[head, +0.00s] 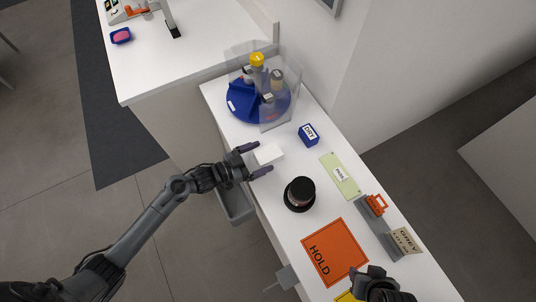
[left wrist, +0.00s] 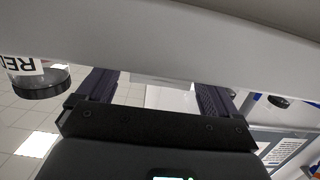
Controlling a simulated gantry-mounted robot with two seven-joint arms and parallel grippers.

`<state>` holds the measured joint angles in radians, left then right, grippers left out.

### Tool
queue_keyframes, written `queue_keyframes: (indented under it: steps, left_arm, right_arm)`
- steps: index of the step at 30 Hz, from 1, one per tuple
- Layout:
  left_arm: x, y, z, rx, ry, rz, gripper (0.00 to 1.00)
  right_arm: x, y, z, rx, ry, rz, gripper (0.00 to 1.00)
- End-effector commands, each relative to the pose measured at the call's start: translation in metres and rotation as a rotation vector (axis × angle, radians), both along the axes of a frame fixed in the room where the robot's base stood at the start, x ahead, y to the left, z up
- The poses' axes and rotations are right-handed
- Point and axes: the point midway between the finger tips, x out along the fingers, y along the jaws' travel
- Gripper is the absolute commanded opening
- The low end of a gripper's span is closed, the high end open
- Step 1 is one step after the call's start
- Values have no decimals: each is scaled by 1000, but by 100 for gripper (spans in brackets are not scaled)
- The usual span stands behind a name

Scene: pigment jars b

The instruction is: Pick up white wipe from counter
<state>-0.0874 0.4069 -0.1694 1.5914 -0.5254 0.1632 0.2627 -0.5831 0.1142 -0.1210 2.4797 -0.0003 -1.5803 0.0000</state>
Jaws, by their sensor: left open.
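The white wipe (head: 268,153) is a small pale block-like pad on the white counter (head: 290,145), near its left edge. My left gripper (head: 258,159) is open, with its two dark fingers spread on either side of the wipe's near end. In the left wrist view, the open fingers (left wrist: 157,92) flank a white patch that looks like the wipe (left wrist: 170,99), partly hidden by the gripper body. I cannot tell whether the fingers touch it. My right gripper (head: 375,285) shows at the bottom right, its jaws unclear.
A dark-lidded jar (head: 299,193) stands close to the left gripper. A blue DRY box (head: 309,134), a blue turntable (head: 243,101) with bottles behind clear panels, a green card (head: 340,176), an orange HOLD mat (head: 334,252) and a grey rack (head: 376,226) occupy the counter.

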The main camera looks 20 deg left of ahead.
Motion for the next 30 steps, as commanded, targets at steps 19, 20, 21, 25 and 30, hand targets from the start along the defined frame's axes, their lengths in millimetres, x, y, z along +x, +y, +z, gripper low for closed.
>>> queue_keyframes:
  steps: [19,20,21,25,30]
  left_arm:
    - [27,-24,-4,1,-1,0,84]
    - [27,-24,-4,1,-1,0,80]
    - [27,-24,-4,1,-1,0,74]
    - [27,-24,-4,1,-1,0,54]
    - [27,-24,-3,1,-1,0,38]
  right_arm:
    - [1,-3,-2,-11,-4,6,43]
    - [1,-3,-2,-11,-4,5,43]
    - [1,-3,-2,-10,-3,5,43]
    - [1,-2,-2,-7,-4,3,43]
    - [1,-1,-1,-2,-4,0,43]
